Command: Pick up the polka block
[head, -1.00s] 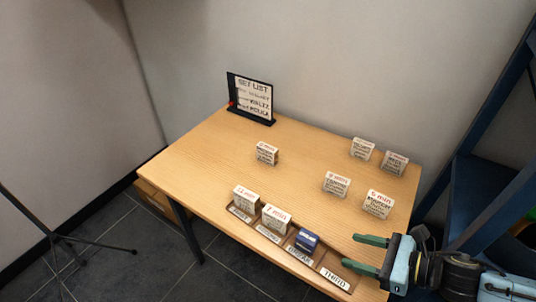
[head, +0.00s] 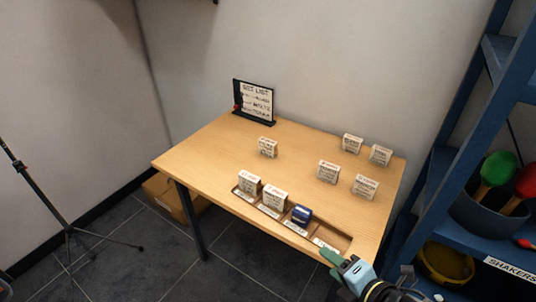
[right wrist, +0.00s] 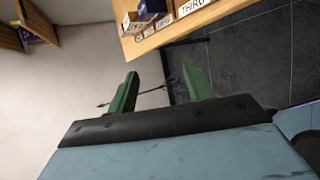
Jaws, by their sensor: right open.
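Several small white lettered blocks stand on the table; their print is too small to tell which is the polka block. Single blocks stand at the middle left (head: 268,147), back (head: 352,143), back right (head: 381,155), centre right (head: 328,171) and right (head: 365,187). Two more white blocks (head: 249,183) (head: 275,198) and a dark blue block (head: 302,215) stand in a brown labelled tray (head: 340,237); its rightmost slot is empty. My right gripper (head: 337,257) is open and empty at the table's front right edge, near that slot. Its green fingers (right wrist: 160,78) show apart in the right wrist view.
A black-framed set list sign (head: 256,102) stands at the back left of the table (head: 220,150). A blue shelf (head: 430,170) with a bin of red and green shakers is close on the right. A black stand (head: 68,228) is at left. The table's middle is clear.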

